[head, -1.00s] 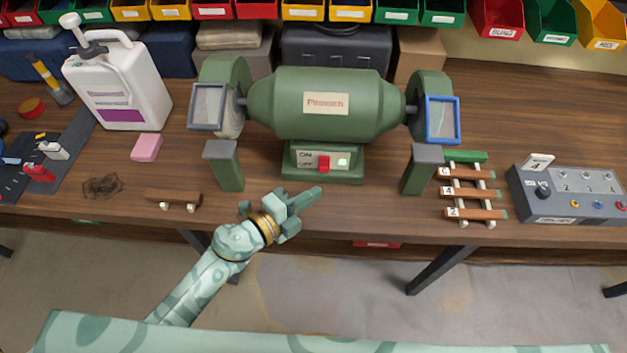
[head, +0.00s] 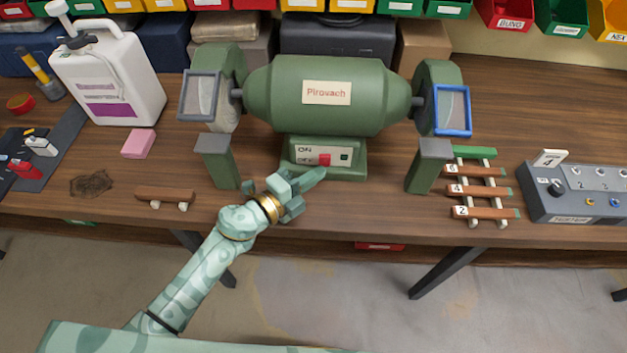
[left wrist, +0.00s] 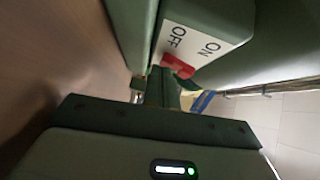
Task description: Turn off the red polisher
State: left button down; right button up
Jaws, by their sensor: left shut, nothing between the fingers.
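The bench polisher (head: 325,115) is green, with a cream nameplate on its drum. I see no red polisher, only a red switch (head: 325,160) on the white ON/OFF panel of its base. The small indicator (head: 344,157) right of the switch is dark. My left gripper (head: 318,176) is shut and empty, its tips just below and in front of the panel. In the left wrist view the closed fingers (left wrist: 164,88) point at the red switch (left wrist: 178,66), very near it. I cannot tell whether they touch. My right gripper is out of view.
A white jug (head: 110,75) and pink block (head: 138,143) are at left, a small wooden rack (head: 476,190) and grey control box (head: 580,195) at right. A small wooden piece (head: 165,195) lies near the front edge.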

pick_arm(q)
jog(key=shift+p, duration=0.35)
jog(key=shift+a, duration=0.1)
jog(key=v, duration=1.6)
jog(key=shift+p, duration=0.3)
